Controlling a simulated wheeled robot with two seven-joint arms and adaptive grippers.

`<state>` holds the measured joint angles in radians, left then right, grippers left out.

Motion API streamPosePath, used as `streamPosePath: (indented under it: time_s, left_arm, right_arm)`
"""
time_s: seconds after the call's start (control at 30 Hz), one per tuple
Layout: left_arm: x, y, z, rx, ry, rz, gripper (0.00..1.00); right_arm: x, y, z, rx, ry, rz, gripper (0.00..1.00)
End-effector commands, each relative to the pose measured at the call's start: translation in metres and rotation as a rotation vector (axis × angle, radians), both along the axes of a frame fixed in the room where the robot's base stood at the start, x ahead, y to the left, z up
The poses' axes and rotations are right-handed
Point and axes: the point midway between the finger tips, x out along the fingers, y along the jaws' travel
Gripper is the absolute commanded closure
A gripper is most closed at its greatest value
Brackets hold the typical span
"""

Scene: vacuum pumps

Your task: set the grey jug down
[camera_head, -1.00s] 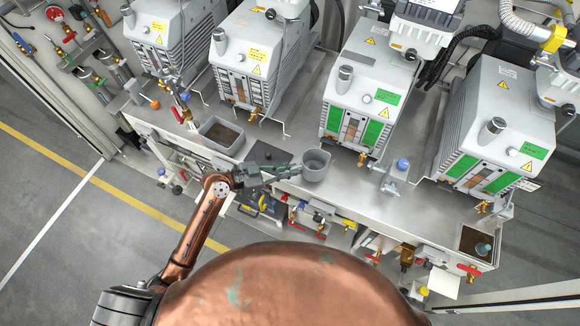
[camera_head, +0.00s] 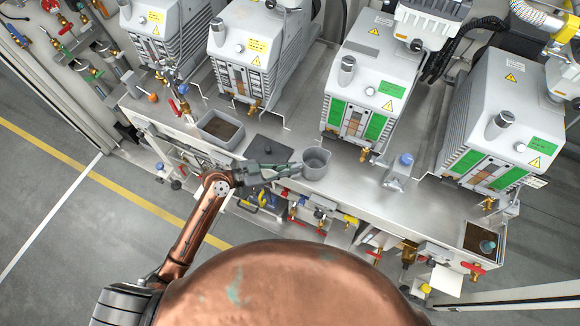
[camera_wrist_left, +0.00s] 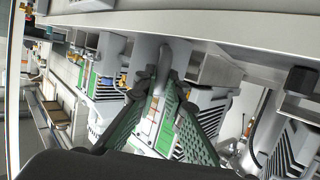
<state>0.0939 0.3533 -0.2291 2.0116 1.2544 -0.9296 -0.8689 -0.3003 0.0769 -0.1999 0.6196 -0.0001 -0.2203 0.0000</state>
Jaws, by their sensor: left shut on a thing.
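The grey jug (camera_head: 316,165) is upright near the front edge of the steel bench, in front of the pumps. Its open top faces up and looks empty. My left gripper (camera_head: 291,170) reaches in from the left and is shut on the jug's handle side. In the left wrist view, the two green-padded fingers (camera_wrist_left: 162,84) close on the grey handle (camera_wrist_left: 163,62), with the jug's wall (camera_wrist_left: 146,50) behind. I cannot tell whether the jug's base touches the bench. My right gripper is in neither view.
A dark square plate (camera_head: 268,148) lies left of the jug, with a grey bin (camera_head: 217,116) further left. A blue-capped bottle (camera_head: 402,168) stands to the right. Pumps with green panels (camera_head: 365,95) stand behind. Valves and pipes fill the space below the front edge.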

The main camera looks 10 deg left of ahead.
Motion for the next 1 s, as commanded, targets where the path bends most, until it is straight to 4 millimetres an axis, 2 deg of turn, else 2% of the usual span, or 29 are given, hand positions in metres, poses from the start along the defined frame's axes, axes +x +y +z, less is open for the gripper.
streamPosePath:
  time_s: [0.83, 0.87, 1.0]
  left_arm:
    - [0.0000, -0.0004, -0.0063, -0.001, -0.001, -0.001, 1.00]
    - [0.0000, -0.0005, -0.0060, -0.001, -0.001, -0.001, 0.89]
    - [0.0000, -0.0004, -0.0056, 0.000, -0.001, 0.000, 0.79]
  right_arm:
    - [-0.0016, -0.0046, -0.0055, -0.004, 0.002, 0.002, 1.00]
    - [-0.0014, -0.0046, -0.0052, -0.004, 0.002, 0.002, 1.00]
    - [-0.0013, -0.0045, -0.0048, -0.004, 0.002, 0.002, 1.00]
